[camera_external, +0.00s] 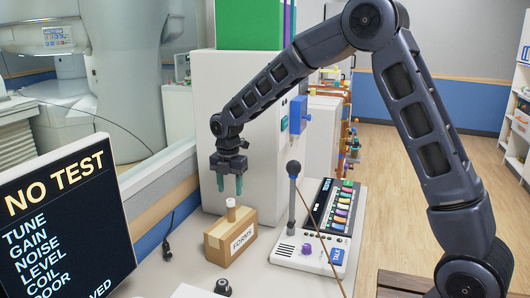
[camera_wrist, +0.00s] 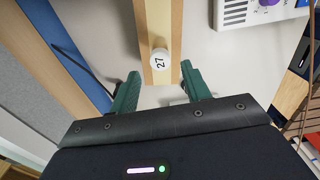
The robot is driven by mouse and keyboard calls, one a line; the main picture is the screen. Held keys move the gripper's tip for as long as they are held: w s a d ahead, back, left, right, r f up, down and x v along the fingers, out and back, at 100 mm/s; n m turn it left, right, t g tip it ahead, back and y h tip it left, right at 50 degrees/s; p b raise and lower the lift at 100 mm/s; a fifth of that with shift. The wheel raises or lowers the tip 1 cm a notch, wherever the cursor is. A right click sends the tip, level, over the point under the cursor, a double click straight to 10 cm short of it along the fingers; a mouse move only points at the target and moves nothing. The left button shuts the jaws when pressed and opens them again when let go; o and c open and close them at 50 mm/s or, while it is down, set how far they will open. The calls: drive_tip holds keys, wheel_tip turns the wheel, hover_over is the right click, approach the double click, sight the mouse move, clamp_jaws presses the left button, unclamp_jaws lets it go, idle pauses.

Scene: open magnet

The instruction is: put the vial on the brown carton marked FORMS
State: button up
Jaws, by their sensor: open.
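The brown carton marked FORMS (camera_external: 238,246) sits on the white counter. A small vial (camera_external: 231,213) with a white cap stands upright on top of the carton. In the wrist view the vial's round white cap (camera_wrist: 160,60), marked 27, shows over the brown carton (camera_wrist: 159,22). My gripper (camera_external: 229,188) points down just above the vial, its green fingers spread with nothing between them. In the wrist view the gripper's fingertips (camera_wrist: 161,71) lie on either side of the cap, apart from it.
A console (camera_external: 321,225) with coloured keys and a microphone (camera_external: 293,170) stands right of the carton. A black NO TEST screen (camera_external: 60,215) is at the left front. A white cabinet (camera_external: 205,110) rises behind. A dark knob (camera_external: 223,286) lies in front.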

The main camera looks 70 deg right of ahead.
wheel_tip(320, 180, up, 3)
drive_tip(key=shift+a+r, duration=0.15)
drive_tip(key=s+a+r+m+t, duration=0.2)
drive_tip(key=s+a+r+m, duration=0.6)
drive_tip(key=s+a+r, duration=0.75)
drive_tip(key=s+a+m+t, duration=0.1)
drive_tip(key=s+a+m, duration=0.1)
drive_tip(key=s, duration=0.7)
drive_tip(key=s+a+r+m, duration=0.1)
drive_tip(key=s+a+m, duration=0.2)
drive_tip(key=s, duration=0.5)
drive_tip(key=s+a+r+m+t, duration=0.1)
drive_tip(key=s+a+m, duration=0.1)
drive_tip(key=s+m, duration=0.3)
drive_tip(key=s, duration=0.4)
drive_tip(key=shift+s+a+t, duration=0.2)
drive_tip(key=shift+s+t, duration=0.1)
